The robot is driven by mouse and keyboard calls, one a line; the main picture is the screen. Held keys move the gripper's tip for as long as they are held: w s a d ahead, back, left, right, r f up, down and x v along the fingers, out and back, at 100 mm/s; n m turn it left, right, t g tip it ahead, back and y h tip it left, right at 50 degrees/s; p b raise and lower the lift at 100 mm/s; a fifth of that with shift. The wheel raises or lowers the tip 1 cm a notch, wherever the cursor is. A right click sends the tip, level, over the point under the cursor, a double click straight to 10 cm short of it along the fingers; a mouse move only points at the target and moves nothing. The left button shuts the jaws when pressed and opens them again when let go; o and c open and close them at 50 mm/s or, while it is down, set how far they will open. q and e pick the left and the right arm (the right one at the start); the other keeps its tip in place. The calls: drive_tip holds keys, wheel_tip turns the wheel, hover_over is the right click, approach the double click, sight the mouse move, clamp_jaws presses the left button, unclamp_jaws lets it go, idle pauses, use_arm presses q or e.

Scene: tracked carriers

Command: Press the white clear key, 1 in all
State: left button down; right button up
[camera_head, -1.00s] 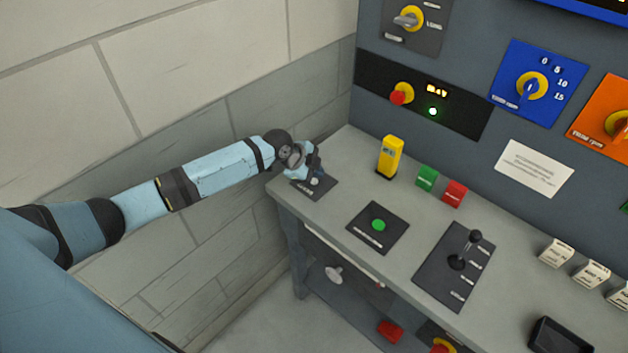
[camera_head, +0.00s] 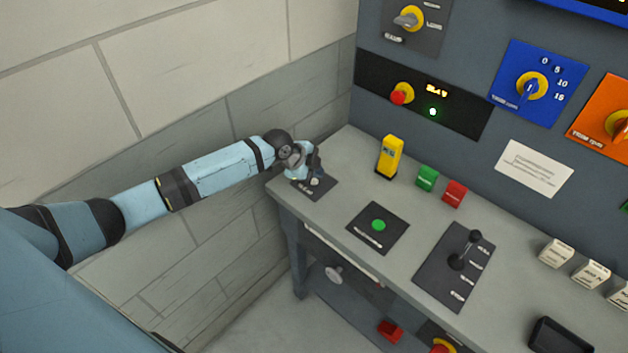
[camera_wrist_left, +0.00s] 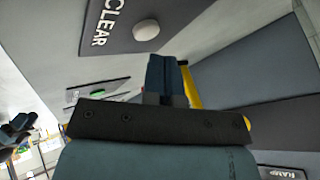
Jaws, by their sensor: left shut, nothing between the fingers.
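The white clear key (camera_wrist_left: 146,29) is a round button on a dark plate lettered CLEAR (camera_wrist_left: 122,25) in the left wrist view. In the head view the key (camera_head: 315,182) shows at the bench's far left corner, partly covered by my gripper. My left gripper (camera_head: 312,168) is shut and empty, close above the plate. In the left wrist view its fingers (camera_wrist_left: 160,62) end just short of the key, with a visible gap in the picture. Whether the key is pressed in cannot be told. My right gripper is not in view.
A yellow block (camera_head: 390,157) stands right of the gripper, with green (camera_head: 427,177) and red (camera_head: 455,193) blocks beyond. A green button plate (camera_head: 378,228) and a lever plate (camera_head: 455,267) lie nearer. A stone wall (camera_head: 230,60) borders the left side.

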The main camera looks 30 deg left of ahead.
sight(316, 182)
use_arm(q)
drive_tip(key=shift+f, duration=0.15)
drive_tip(key=shift+f, duration=0.3)
drive_tip(key=shift+f+b, duration=0.35)
drive_tip(key=shift+f, duration=0.05)
idle(1.1)
drive_tip(key=shift+r, duration=0.1)
drive_tip(key=shift+r+p, duration=0.75)
wheel_tip(316, 182, up, 5)
drive_tip(key=p, duration=0.4)
idle(0.6)
